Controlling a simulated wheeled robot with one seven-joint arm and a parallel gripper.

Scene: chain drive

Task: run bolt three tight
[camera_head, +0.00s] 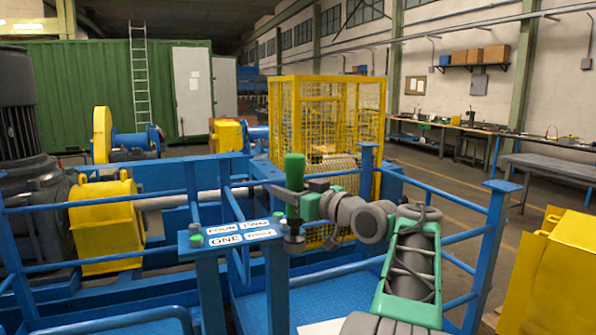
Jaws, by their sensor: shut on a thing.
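A blue stand (207,262) carries white labels reading FOUR, TWO, ONE and THREE. The THREE label (260,234) is at the front right. My gripper (296,206) is shut on an upright driver tool with a green handle (294,171). The tool's dark lower end (294,242) is at the right edge of the stand, beside the THREE label. Bolt three is hidden behind or under it; I cannot tell whether the tool touches it.
Blue railings (455,212) surround the platform. A yellow mesh cage (325,110) stands behind my gripper. A yellow housing (105,222) and a shaft are at the left. A yellow box (560,275) is at the right. Open floor lies beyond the right railing.

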